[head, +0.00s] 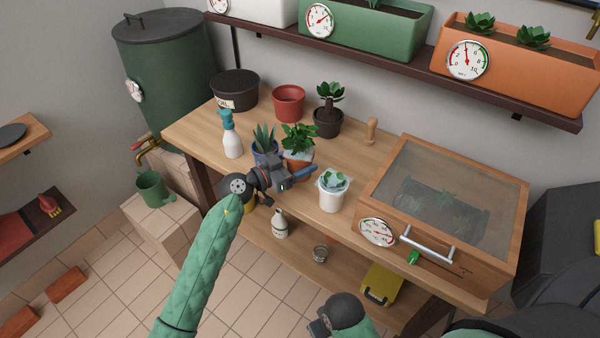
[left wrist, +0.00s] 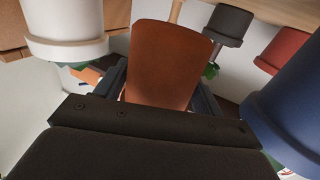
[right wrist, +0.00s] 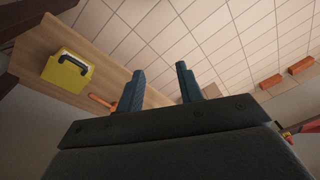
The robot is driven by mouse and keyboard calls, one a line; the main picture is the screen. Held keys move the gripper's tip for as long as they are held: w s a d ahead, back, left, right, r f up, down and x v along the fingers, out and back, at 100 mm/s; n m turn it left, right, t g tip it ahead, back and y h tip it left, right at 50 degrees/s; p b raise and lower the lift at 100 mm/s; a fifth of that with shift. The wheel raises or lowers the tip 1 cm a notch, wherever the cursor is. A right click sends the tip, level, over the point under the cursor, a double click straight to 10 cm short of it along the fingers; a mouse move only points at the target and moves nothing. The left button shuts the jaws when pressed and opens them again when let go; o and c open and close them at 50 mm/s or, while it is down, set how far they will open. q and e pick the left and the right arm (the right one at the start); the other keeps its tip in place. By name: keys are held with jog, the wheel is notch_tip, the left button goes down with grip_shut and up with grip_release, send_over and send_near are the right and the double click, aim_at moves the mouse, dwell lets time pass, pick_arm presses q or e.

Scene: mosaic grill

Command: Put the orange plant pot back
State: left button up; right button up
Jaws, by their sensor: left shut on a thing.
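The orange plant pot (head: 300,157) with a leafy green plant (head: 299,137) is at the front middle of the workbench, partly hidden by my left gripper (head: 293,181). It fills the middle of the left wrist view (left wrist: 170,65), between the two fingers. My left gripper is shut on this pot. I cannot tell whether the pot touches the bench or hangs just above it. My right gripper (right wrist: 160,88) is open and empty, its fingers apart; in the head view it is low in front of the bench.
A blue pot (head: 264,157) stands close left of the held pot, a white pot (head: 333,190) close right. Behind are a red pot (head: 288,104) and a black pot (head: 328,124). A wooden glass-topped box (head: 375,210) takes the bench's right. A shelf (head: 400,62) with planters hangs above.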

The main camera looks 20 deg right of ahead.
pick_arm(q)
notch_tip(320, 180, down, 3)
jog(key=shift+f, duration=0.55)
pick_arm(e)
jog(key=shift+s+d+r, duration=0.1)
jog(key=shift+d+r, duration=0.3)
jog(key=shift+r, duration=0.1)
jog(key=shift+a+f, duration=0.1)
jog(key=shift+a, duration=0.05)
pick_arm(q)
jog(key=shift+f, duration=0.15)
jog(key=o, duration=1.3)
pick_arm(e)
jog(key=shift+a+f, duration=0.1)
jog(key=shift+f, duration=0.45)
jog(key=shift+d, duration=0.25)
